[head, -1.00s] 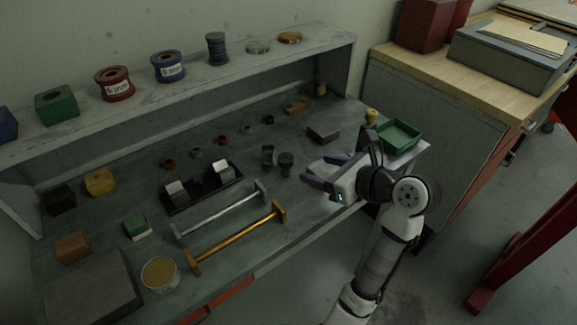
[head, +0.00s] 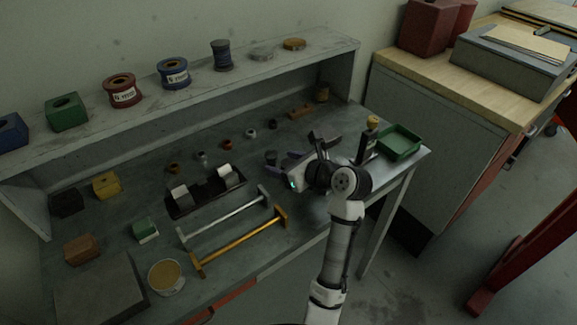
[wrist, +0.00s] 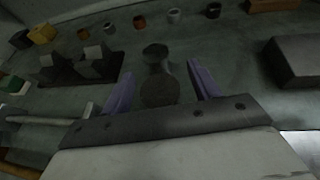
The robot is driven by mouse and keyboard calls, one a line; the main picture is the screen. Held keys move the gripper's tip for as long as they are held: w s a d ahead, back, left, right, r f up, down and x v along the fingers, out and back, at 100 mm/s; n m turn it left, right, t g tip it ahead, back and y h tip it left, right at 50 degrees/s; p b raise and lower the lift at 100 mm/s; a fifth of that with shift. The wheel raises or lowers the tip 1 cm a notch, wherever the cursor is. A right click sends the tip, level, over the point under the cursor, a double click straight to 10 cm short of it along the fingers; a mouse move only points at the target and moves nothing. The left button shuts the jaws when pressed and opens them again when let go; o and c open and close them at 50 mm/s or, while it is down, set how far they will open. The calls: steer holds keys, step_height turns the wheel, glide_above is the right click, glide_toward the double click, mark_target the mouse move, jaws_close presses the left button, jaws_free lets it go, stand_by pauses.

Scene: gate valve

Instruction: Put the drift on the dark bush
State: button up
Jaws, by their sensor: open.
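Two dark, round-topped pieces stand close together on the bench, and the drift seems to be one of them. In the wrist view the nearer piece (wrist: 160,92) is between my gripper's spread fingers, and the farther piece (wrist: 155,50) is just beyond the fingertips. One of them shows beside my gripper (head: 280,165) in the head view (head: 270,157); the other is mostly hidden. My gripper (wrist: 160,85) is open, low over the bench, and holds nothing. The dark bush (head: 273,124) is a small ring farther back, at the right end of a row of bushes; the wrist view shows it top right (wrist: 213,10).
Other bushes (head: 226,145) stand left of the dark one. A dark holder with pale blocks (head: 205,197), a silver bar (head: 222,220) and a gold bar (head: 240,241) lie to the left. A dark block and a green tray (head: 400,142) are to the right.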

steer(key=shift+w+f, duration=0.1)
jaws_close()
stand_by(0.4)
